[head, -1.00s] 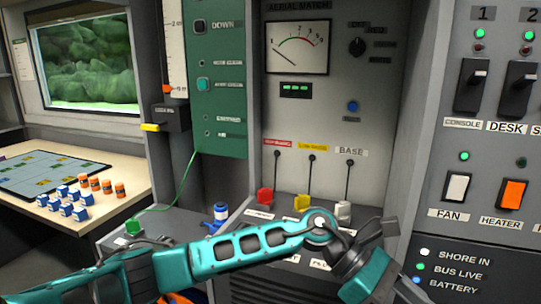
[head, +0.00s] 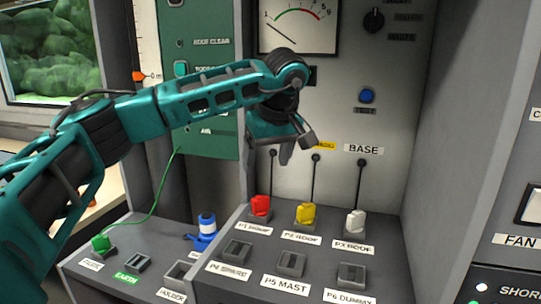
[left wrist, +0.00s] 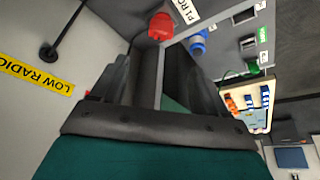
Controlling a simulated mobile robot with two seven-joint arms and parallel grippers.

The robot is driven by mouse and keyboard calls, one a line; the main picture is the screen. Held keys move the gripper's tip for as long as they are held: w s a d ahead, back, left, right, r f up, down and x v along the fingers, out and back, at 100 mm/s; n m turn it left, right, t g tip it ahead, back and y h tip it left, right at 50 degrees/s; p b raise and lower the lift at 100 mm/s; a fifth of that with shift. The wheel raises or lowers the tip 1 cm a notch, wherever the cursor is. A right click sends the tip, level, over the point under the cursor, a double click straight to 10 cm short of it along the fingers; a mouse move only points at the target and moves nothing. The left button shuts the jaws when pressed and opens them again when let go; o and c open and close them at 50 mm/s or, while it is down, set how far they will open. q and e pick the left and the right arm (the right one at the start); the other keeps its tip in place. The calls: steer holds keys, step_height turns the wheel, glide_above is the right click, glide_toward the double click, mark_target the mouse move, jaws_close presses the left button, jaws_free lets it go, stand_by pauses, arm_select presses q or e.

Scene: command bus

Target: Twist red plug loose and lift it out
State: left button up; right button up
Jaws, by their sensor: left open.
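The red plug (head: 261,207) sits in the socket labelled P1 at the left of the back row on the grey panel, with a cable rising behind it. It also shows at the top of the left wrist view (left wrist: 161,27), beyond the fingertips. My left gripper (head: 296,150) is open and empty, above and slightly right of the red plug, apart from it. Its fingers show in the left wrist view (left wrist: 160,78). My right gripper is not in view.
A yellow plug (head: 306,214) and a white plug (head: 355,221) stand to the right in the same row. Empty sockets such as P5 MAST (head: 291,264) lie in front. A blue plug (head: 206,228) and a green plug (head: 101,243) with a green cable are at left.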

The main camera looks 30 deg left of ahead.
mark_target(259, 196)
arm_select(q)
steer(key=b+x, duration=0.1)
steer(key=x, duration=0.9)
steer(key=shift+s+f, duration=0.1)
steer(key=shift+f, duration=0.2)
steer(key=shift+x, duration=0.9)
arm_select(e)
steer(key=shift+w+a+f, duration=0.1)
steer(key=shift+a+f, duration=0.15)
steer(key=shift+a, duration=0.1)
arm_select(q)
steer(key=shift+c, duration=0.4)
steer(key=shift+r, duration=0.1)
steer(key=c, duration=1)
steer(key=shift+r+n+g+p, duration=0.1)
steer(key=shift+n+g+p, duration=0.35)
steer(key=shift+n, duration=0.35)
steer(key=shift+n+g+p, duration=0.25)
steer(key=shift+n+p, duration=0.3)
steer(key=shift+n, duration=0.65)
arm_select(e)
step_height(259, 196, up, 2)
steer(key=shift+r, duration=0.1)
